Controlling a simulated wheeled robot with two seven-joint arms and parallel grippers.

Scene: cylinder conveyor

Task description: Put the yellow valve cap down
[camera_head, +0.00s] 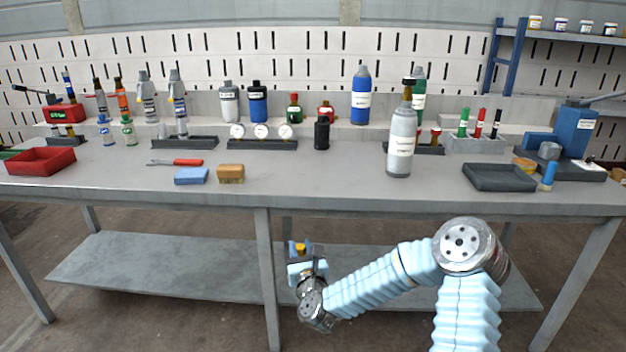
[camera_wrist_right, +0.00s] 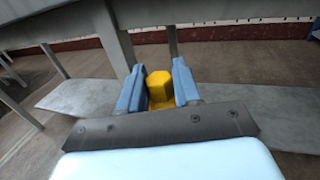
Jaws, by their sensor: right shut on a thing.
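The yellow valve cap (camera_wrist_right: 158,88) is between the two blue fingers of my right gripper (camera_wrist_right: 157,92) in the right wrist view. The gripper is shut on it. In the head view, my right gripper (camera_head: 300,252) is low, in front of the workbench and below its top, with a small yellow bit of the cap (camera_head: 301,247) showing. The cap is held in the air, apart from the bench. My left gripper is not in either view.
The workbench top (camera_head: 290,185) has free room at its front middle. A lower shelf (camera_head: 170,265) lies beneath.

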